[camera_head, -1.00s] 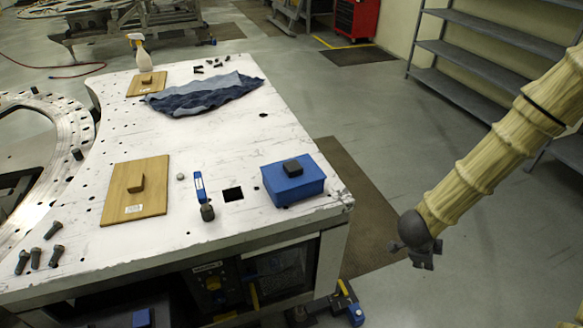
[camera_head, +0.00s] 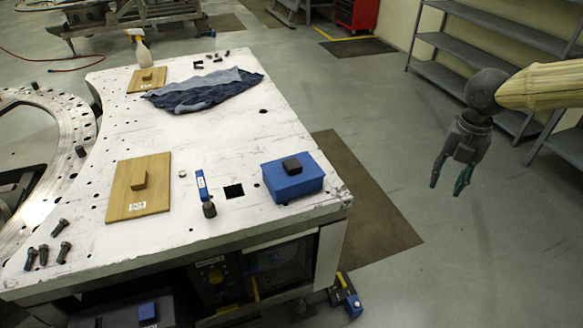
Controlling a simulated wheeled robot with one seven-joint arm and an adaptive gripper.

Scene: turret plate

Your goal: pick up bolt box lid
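Several lid-like things lie on the white table, and I cannot tell for sure which is the bolt box lid. A wooden plate with a block handle and a small label (camera_head: 125,198) lies flat at the near left. A smaller wooden plate with a handle (camera_head: 138,86) lies at the far left. A blue box-shaped piece with a dark knob on top (camera_head: 300,184) sits at the near right corner. My gripper (camera_head: 448,187) hangs to the right of the table, fingers spread and pointing down, empty and apart from everything.
On the table (camera_head: 225,140) are a crumpled blue cloth (camera_head: 205,92), a spray bottle (camera_head: 142,50), a blue-handled tool (camera_head: 204,190) and loose bolts (camera_head: 63,252). Grey shelves (camera_head: 490,38) stand behind my arm. The floor right of the table is clear.

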